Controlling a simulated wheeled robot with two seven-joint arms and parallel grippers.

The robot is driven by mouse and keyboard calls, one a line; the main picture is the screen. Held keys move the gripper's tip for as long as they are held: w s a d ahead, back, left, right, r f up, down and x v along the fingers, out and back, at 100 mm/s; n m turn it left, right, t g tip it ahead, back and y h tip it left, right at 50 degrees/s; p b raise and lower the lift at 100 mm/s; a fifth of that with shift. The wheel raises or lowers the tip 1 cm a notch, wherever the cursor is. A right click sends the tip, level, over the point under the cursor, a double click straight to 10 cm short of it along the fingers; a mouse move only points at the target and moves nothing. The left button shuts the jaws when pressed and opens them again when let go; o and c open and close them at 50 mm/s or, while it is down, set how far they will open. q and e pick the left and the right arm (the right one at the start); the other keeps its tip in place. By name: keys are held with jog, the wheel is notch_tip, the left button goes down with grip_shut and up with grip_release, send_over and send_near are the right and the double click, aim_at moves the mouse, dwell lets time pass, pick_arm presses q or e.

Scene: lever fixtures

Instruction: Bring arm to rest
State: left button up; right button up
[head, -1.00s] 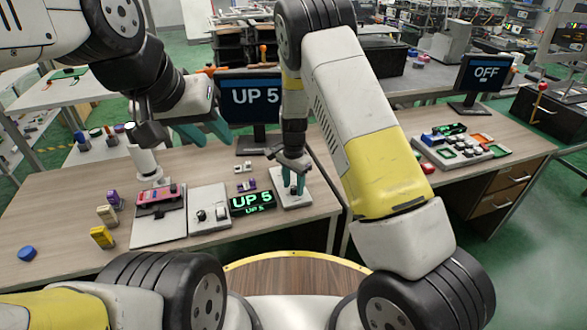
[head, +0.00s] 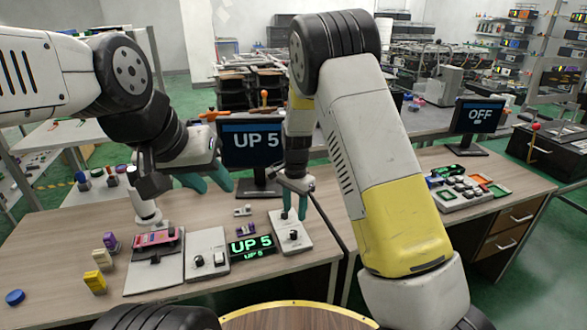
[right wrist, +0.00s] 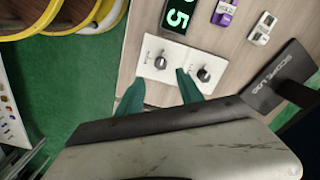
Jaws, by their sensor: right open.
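My right gripper (head: 293,212) is open and empty, its teal fingers apart, above the top part of a white panel with dark knobs (head: 290,238). In the right wrist view the two fingers (right wrist: 160,92) point at this panel (right wrist: 182,50), and two round knobs show between and beside them. I cannot tell the exact height; no touch is visible. My left gripper (head: 205,180) hangs above the back of the table at the left, its teal fingers apart with nothing between them.
A monitor reading UP 5 (head: 253,146) stands behind the grippers. A green UP 5 display (head: 251,247), a second knob panel (head: 207,255) and a pink device (head: 156,239) sit on the table (head: 60,240). An OFF monitor (head: 480,117) stands at the right.

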jog(key=s+d+r+n+t+y, duration=0.1)
jog(key=s+d+r, duration=0.2)
jog(key=r, duration=0.4)
jog(key=s+d+r+n+t+y, duration=0.1)
jog(key=s+d+r+n, duration=0.15)
jog(key=r, duration=0.35)
jog(key=s+d+r+y, duration=0.1)
jog(key=s+d+r, duration=0.1)
jog(key=s+r, duration=0.35)
jog(key=s+d+r+n+t, duration=0.1)
jog(key=s+d+r, duration=0.1)
jog(key=s, duration=0.3)
jog(key=s+d+r+n+t, duration=0.1)
jog(key=s+d+r+n, duration=0.1)
jog(key=s, duration=0.3)
jog(key=s+d+r+n+t+h, duration=0.1)
jog(key=s+d+r+n+t, duration=0.1)
jog(key=s+r, duration=0.2)
jog(key=shift+s+d+r, duration=0.25)
jog(key=shift+s+r, duration=0.05)
jog(key=shift+s, duration=0.4)
